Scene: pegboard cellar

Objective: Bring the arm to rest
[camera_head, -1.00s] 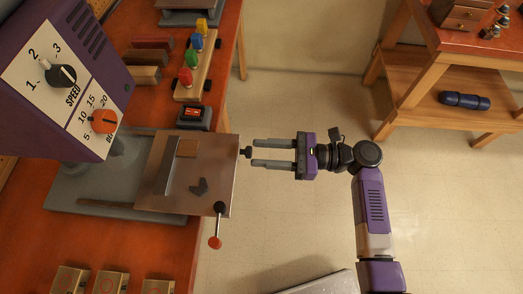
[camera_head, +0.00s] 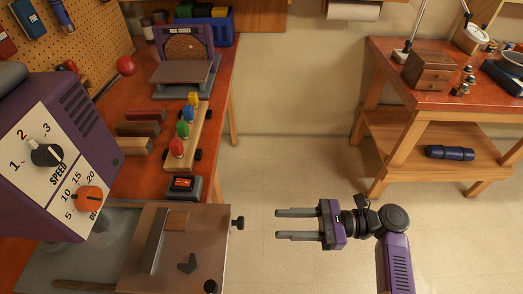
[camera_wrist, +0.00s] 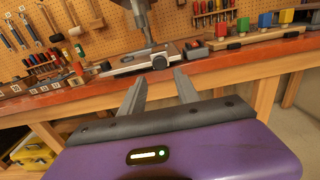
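My gripper (camera_head: 278,225) is out over the open floor, to the right of the orange-topped workbench in the head view. Its two grey fingers point left toward the bench and stand apart with nothing between them. In the wrist view the gripper (camera_wrist: 158,85) shows the same open gap, with the bench edge beyond the fingertips. The purple drill press (camera_head: 60,140) stands on the bench, with its metal table (camera_head: 205,245) nearest my gripper. A clear gap lies between the fingertips and the knob (camera_head: 238,223) on that table's side.
The bench (camera_head: 215,120) carries a wooden rack with coloured pegs (camera_head: 187,130), a small dark box (camera_head: 181,188) and a disc sander (camera_head: 187,60). A second wooden table (camera_head: 385,110) stands back right, with a blue roll (camera_head: 450,152) on its shelf. The floor (camera_head: 290,165) between is clear.

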